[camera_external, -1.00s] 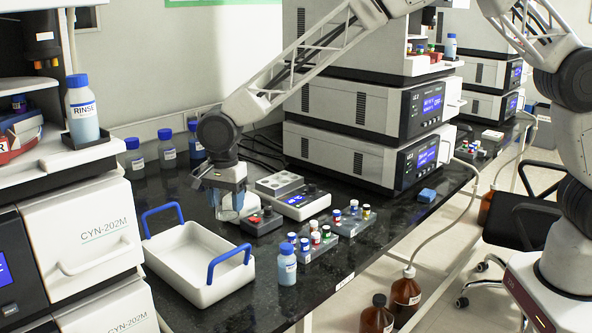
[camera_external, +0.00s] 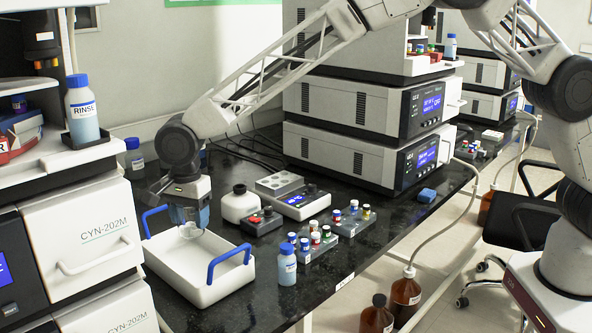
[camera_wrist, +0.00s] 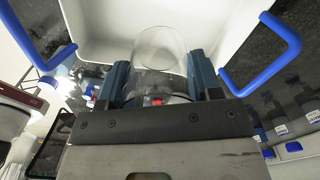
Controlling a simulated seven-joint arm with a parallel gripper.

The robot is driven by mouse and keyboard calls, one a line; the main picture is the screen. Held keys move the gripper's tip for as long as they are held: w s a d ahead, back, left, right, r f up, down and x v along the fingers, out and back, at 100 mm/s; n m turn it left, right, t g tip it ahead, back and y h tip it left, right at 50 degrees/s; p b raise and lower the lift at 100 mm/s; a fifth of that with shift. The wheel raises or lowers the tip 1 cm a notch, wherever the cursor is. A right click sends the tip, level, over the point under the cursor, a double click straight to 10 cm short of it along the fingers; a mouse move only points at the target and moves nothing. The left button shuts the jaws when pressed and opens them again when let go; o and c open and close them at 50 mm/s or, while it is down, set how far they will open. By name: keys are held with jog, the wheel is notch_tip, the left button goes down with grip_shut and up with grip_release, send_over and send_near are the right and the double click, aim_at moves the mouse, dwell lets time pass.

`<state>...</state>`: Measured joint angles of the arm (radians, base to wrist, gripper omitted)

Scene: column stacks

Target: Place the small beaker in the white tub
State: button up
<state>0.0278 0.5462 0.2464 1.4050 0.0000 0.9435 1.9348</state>
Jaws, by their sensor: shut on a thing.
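The white tub (camera_external: 212,293) with two blue handles stands on the black bench at the left. My gripper (camera_external: 188,224) is over the back part of the tub and points down. It is shut on the small clear beaker (camera_external: 190,231). In the wrist view the beaker (camera_wrist: 158,52) sits between the two blue fingers (camera_wrist: 158,85), with the tub (camera_wrist: 212,24) behind it. I cannot tell whether the beaker touches the tub floor.
A white round bottle with a black cap (camera_external: 239,204) stands right of the tub. A small blue-capped bottle (camera_external: 287,265) is close to the tub's right end. Vial racks (camera_external: 312,243) and a hotplate (camera_external: 300,203) lie further right. The analyzer (camera_external: 80,240) borders the left.

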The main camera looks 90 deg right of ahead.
jog(key=shift+f, duration=3.05)
jog(key=shift+f, duration=1.9)
jog(key=shift+f, duration=0.15)
jog(key=o, duration=0.9)
jog(key=shift+r, duration=6.15)
